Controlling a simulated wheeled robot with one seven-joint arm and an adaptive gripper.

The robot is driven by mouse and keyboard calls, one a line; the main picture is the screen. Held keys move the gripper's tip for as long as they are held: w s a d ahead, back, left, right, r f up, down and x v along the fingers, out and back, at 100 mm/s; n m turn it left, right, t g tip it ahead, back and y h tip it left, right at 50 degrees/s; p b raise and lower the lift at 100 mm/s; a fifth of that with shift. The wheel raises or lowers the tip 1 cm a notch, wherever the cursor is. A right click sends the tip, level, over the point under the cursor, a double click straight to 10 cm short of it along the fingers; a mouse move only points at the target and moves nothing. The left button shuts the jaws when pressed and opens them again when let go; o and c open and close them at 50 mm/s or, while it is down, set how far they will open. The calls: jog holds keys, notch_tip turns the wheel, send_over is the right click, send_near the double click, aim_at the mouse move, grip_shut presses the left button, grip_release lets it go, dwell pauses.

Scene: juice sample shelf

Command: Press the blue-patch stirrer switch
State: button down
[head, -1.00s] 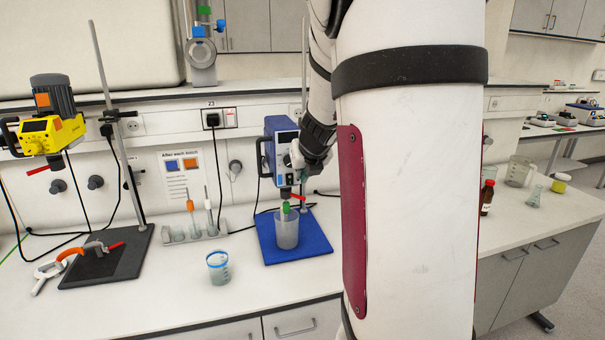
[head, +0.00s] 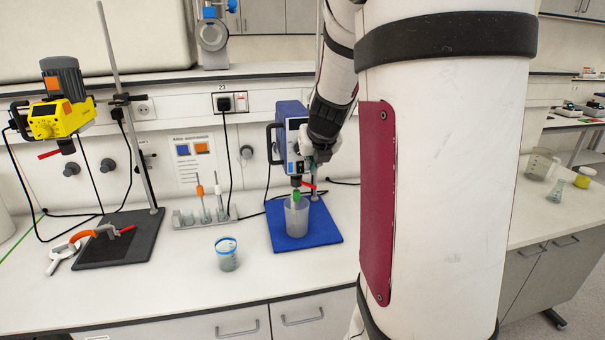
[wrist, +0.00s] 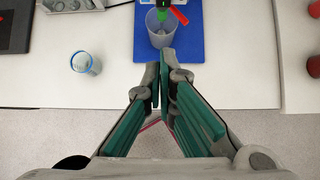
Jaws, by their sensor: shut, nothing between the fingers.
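The blue stirrer (head: 291,128) hangs on its stand over a blue base plate (head: 328,238) in the head view. My gripper (head: 320,156) is just right of the stirrer's front; contact cannot be told. In the wrist view my gripper (wrist: 160,75) is shut and empty, its tips pointing towards the beaker (wrist: 160,30) and blue plate (wrist: 187,50). The stirrer body is mostly out of that view.
A yellow stirrer (head: 60,118) with an orange patch stands at left over a dark plate (head: 100,252) holding clamps. A blue-rimmed beaker (head: 227,258) and a rack (head: 185,219) are nearer the blue stirrer. A red lever (wrist: 177,13) sticks out above the plate.

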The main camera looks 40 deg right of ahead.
aim_at(300, 167)
jog(key=w+r+b+x, duration=0.1)
jog(key=x, duration=0.5)
jog(key=w+d+b+x, duration=0.1)
jog(key=x, duration=0.6)
jog(key=shift+r+b, duration=0.3)
jog(key=shift+r, duration=0.15)
jog(key=shift+d, duration=0.1)
